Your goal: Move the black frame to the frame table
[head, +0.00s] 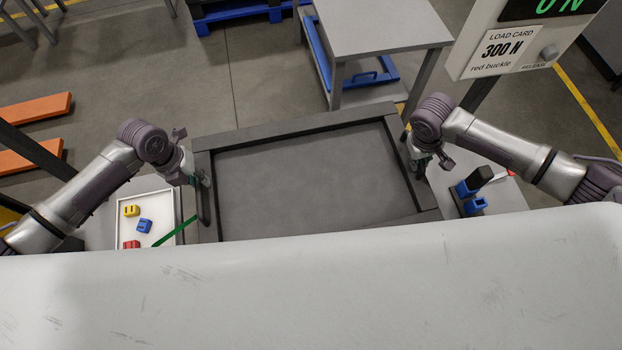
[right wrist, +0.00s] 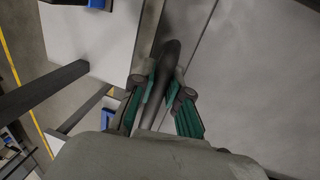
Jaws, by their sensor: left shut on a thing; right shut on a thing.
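The black frame (head: 290,126) is a large dark rectangle in the middle of the head view, in front of my body. Its front edge is hidden behind my pale body. My left gripper (head: 203,185) is shut on the frame's left side. My right gripper (head: 418,160) is shut on its right side. In the right wrist view the right gripper's green-padded fingers (right wrist: 160,97) close around a dark bar of the frame (right wrist: 168,65). A grey table (head: 380,25) stands beyond the frame at the upper right; I cannot tell whether it is the frame table.
A white tray (head: 124,243) with yellow, blue and red buckles lies at left. Blue parts (head: 470,195) lie on a surface at right. A load-card display post (head: 510,50) stands at upper right. Orange bars (head: 35,108) lie at far left. Open floor (head: 130,60) shows beyond the frame.

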